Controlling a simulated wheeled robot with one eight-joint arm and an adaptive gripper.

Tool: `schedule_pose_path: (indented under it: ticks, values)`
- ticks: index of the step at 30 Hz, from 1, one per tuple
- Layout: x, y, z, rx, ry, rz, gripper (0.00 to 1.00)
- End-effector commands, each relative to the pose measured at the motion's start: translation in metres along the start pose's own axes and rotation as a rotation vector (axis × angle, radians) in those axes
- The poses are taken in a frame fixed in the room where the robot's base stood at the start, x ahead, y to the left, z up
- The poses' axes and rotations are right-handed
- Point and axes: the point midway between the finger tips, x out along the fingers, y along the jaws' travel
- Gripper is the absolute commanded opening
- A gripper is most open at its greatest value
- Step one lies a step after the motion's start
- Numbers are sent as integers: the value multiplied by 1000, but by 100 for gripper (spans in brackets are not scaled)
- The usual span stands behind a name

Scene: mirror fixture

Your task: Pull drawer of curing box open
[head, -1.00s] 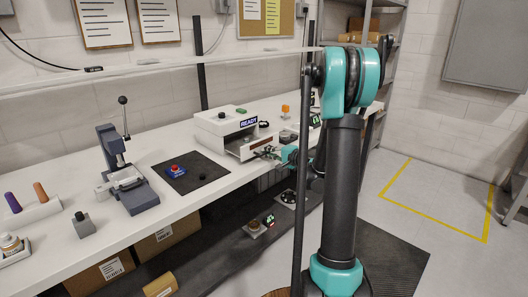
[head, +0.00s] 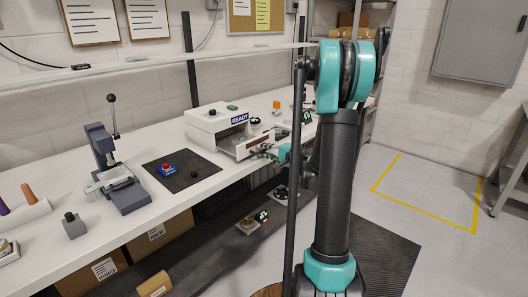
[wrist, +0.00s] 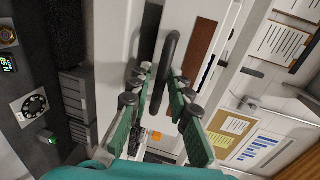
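The curing box (head: 205,121) is a white housing with a READY sign, standing on the bench. Its drawer (head: 260,139), with a brown panel on the front, stands partly out of the box. In the wrist view the dark bar handle (wrist: 167,62) lies between the two green-padded fingers of my gripper (wrist: 163,76). Gaps show between the fingers and the bar, so the gripper looks open around it; contact is not clear. In the head view my gripper (head: 264,151) is at the drawer's front, small and partly hard to make out.
A dark mat (head: 182,170) with a red-and-blue button (head: 167,169) lies left of the box. A lever press (head: 115,170) stands further left. My arm covers the bench's right part. Open floor (head: 405,215) lies to the right.

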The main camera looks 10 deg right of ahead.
Motion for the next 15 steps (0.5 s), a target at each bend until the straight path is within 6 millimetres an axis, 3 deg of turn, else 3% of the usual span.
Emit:
schedule_pose_path:
  ticks: [5,15]
  values:
    - [-21,0,-1,1,3,0,19]
    - [-89,0,-1,1,4,1,19]
